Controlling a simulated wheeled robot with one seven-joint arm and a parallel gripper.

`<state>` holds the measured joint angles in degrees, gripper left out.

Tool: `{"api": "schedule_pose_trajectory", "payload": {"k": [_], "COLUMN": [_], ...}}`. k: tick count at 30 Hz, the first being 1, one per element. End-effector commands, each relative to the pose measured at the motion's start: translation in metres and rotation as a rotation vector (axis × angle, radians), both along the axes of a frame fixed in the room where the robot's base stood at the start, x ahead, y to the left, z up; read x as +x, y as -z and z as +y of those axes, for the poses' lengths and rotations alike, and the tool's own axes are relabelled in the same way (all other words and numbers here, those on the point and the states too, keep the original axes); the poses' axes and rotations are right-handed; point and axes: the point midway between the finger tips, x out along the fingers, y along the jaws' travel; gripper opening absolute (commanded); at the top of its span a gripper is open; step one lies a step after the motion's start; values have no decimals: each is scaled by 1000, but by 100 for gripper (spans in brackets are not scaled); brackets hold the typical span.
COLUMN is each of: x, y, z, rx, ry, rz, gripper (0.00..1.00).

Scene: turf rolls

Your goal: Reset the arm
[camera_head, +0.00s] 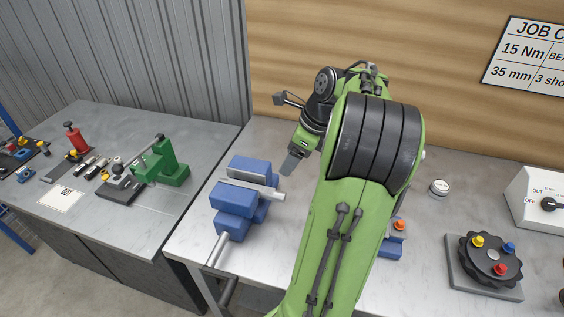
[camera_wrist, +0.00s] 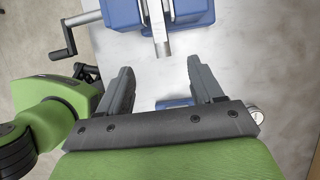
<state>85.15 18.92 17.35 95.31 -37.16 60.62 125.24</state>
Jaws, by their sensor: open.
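My gripper (camera_wrist: 162,85) is open in the wrist view, its two dark fingers apart with nothing held between them. In the head view my gripper (camera_head: 290,163) points down over the grey bench, just right of the blue vise; my green arm stretches across the middle and hides part of the bench. The blue vise (camera_head: 232,197) stands at the bench's left side, and it also shows in the wrist view (camera_wrist: 190,10) beyond the fingertips.
A dial plate with coloured knobs (camera_head: 490,258) and a white switch box (camera_head: 540,205) stand at right. A blue block (camera_head: 391,248) sits partly behind my arm. A second bench at left holds a green press (camera_head: 165,165) and tools.

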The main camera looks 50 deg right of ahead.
Motion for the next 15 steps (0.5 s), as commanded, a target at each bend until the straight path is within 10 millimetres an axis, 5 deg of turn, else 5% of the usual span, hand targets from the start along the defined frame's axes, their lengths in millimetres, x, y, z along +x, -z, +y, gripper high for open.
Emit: {"api": "schedule_pose_trajectory", "payload": {"k": [15], "x": [2], "y": [-11], "z": [8], "rx": [-21], "ry": [-50], "rz": [2], "gripper": [66]}}
